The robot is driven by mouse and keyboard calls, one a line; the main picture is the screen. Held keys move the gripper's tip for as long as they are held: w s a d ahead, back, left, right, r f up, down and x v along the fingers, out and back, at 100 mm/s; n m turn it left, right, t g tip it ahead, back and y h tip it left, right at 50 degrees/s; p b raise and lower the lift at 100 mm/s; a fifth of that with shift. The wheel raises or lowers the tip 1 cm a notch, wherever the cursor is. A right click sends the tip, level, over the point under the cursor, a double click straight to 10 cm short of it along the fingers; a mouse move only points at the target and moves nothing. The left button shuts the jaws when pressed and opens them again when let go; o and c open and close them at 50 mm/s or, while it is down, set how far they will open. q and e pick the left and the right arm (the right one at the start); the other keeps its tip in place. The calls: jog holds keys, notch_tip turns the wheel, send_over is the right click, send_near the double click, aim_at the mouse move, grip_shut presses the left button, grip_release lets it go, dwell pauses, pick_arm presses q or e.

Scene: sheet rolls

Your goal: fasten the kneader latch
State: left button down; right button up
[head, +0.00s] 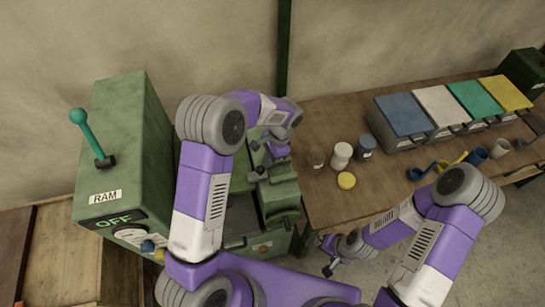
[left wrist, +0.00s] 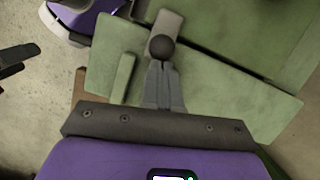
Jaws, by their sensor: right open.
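The green kneader (head: 281,200) stands between the ram box and the bench, partly hidden by my left arm. My left gripper (head: 259,170) is over the kneader's top. In the left wrist view, its fingers (left wrist: 163,72) are close together at the dark ball knob of the latch (left wrist: 162,47), and look shut on it. A pale bar (left wrist: 169,22) shows behind the knob, over the green surface. The exact contact at the knob is hard to make out. My right gripper (head: 328,257) is open and empty in front of the bench, beside the kneader.
The green ram box (head: 125,150) with a teal lever (head: 88,135) and an OFF display (head: 113,222) stands at left. The wooden bench (head: 322,200) at right bears jars (head: 341,155), a yellow lid (head: 346,181), scoops and coloured bins (head: 403,117).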

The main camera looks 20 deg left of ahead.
pick_arm(q)
jog(key=shift+s+a, duration=0.2)
jog(key=shift+a, duration=0.1)
jog(key=shift+d, duration=0.2)
pick_arm(e)
jog(key=shift+a, duration=0.1)
pick_arm(q)
jog(key=shift+w, duration=0.1)
jog(key=shift+w+d+r, duration=0.1)
jog(key=shift+w+d, duration=0.1)
jog(key=shift+d, duration=0.05)
jog(key=shift+w+d+r+p, duration=0.2)
jog(key=shift+w+d+p, duration=0.05)
jog(key=shift+w+d, duration=0.3)
jog(key=shift+w+d+r+p, duration=0.15)
jog(key=shift+w+d+p, duration=0.1)
jog(key=shift+w+d, duration=0.25)
jog(key=v, duration=1)
jog(key=shift+d, duration=0.25)
pick_arm(e)
jog(key=shift+w+d+r, duration=0.2)
jog(key=shift+w+d, duration=0.05)
jog(key=shift+w, duration=0.05)
